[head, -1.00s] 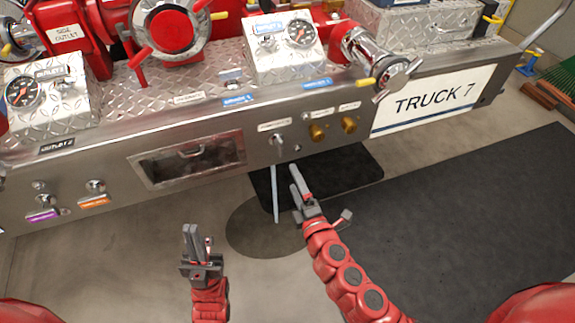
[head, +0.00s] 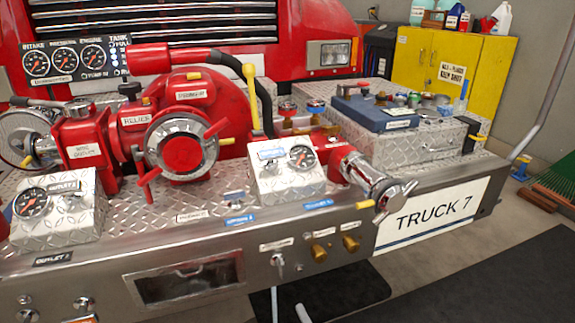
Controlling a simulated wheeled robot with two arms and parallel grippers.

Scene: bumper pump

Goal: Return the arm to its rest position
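The bumper pump is a red pump body with a round chrome-rimmed cap (head: 181,146) on a diamond-plate bumper deck (head: 130,205). Only a small grey tip of my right gripper (head: 302,313) shows at the bottom edge, below the bumper front. The rest of it is cut off, so its opening is hidden. My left gripper is out of view. A thin pale rod (head: 274,303) hangs below a small chrome fitting (head: 277,261) on the front panel, left of the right gripper's tip.
Two gauge boxes, left (head: 58,207) and middle (head: 284,171), stand on the deck. A chrome-capped outlet (head: 370,180) juts out at right, above the TRUCK 7 sign (head: 430,216). A yellow cabinet (head: 448,75) stands behind. Dark matting (head: 490,280) covers clear floor at front right.

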